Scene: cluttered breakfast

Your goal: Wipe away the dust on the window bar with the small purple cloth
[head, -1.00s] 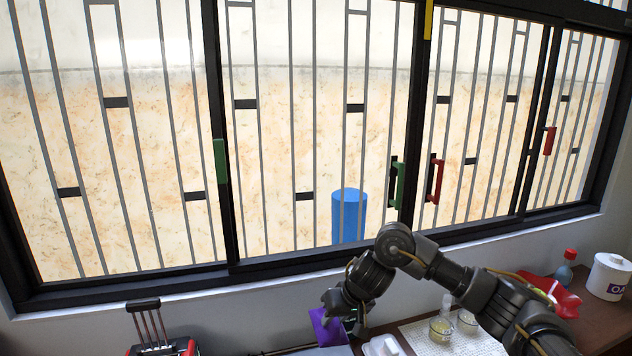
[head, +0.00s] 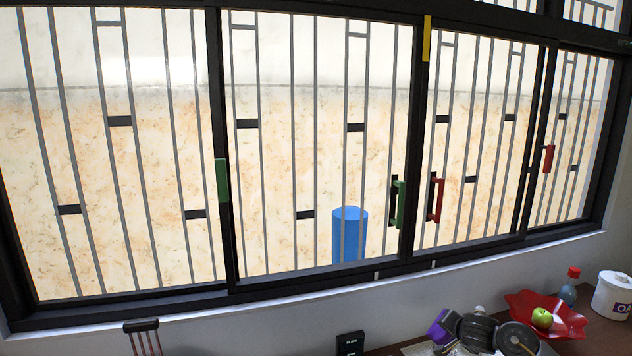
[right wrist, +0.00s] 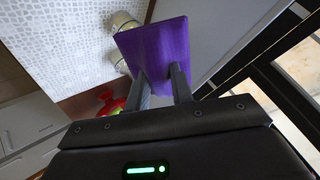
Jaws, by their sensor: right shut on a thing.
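The small purple cloth (head: 439,329) is at the bottom of the head view, right of centre, below the window. In the right wrist view the cloth (right wrist: 155,47) looks like a flat, stiff square. My right gripper (right wrist: 161,82) is shut on its near edge. The window's dark frame bars, with the lower bar (head: 300,284), lie above and behind the cloth; cloth and lower bar are apart. Thin grey vertical bars stand across the panes. I cannot make out dust on any bar. My left gripper is not in view.
A red bowl (head: 567,321) with a green apple (head: 542,317), a bottle with a red cap (head: 569,288) and a white canister (head: 611,296) stand at the right. A dark box (head: 350,343) is at the bottom centre. A blue cylinder (head: 349,236) shows behind the bars.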

